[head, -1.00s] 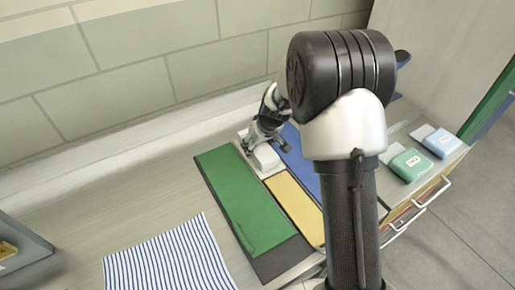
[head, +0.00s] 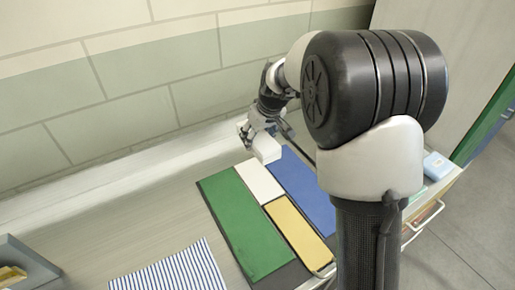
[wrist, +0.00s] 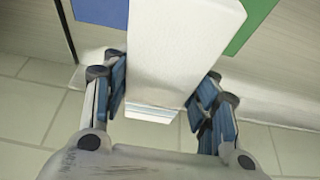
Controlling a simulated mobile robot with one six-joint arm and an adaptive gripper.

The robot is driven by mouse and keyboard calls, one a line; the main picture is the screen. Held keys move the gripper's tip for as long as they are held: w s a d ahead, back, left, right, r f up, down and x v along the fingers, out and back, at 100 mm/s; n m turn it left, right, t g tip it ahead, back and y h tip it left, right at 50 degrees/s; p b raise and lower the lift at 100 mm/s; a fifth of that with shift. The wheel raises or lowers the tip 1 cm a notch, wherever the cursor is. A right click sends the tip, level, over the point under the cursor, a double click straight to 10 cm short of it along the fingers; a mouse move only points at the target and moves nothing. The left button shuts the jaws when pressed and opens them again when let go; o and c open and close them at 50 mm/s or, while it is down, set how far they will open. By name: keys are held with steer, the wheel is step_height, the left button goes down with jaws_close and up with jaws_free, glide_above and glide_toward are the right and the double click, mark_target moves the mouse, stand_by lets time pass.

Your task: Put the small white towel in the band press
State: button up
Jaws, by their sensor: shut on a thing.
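The small white towel (head: 266,148) is a compact white folded block in the head view. My gripper (head: 259,127) is shut on it and holds it above the far end of a panelled board. In the wrist view the towel (wrist: 178,50) runs up between the two blue-padded fingers (wrist: 160,98), with layered edges at its near end. It hides part of the surface beneath. I cannot tell for sure which thing is the band press.
The board has green (head: 247,222), white (head: 259,181), yellow (head: 298,231) and blue (head: 308,190) panels. A striped cloth (head: 172,270) lies at front left, near a grey tray (head: 28,262). A light-blue box (head: 437,165) is at right. A tiled wall stands behind.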

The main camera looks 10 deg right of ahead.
mark_target(258, 135)
step_height(258, 135, up, 4)
steer(key=shift+f+p, duration=0.1)
steer(key=shift+p, duration=0.25)
steer(key=s+f+m+h, duration=0.1)
steer(key=s+f+m, duration=0.2)
steer(key=s+f, duration=0.4)
steer(key=s, duration=0.5)
steer(key=shift+s+m, duration=0.3)
steer(key=shift+s, duration=0.1)
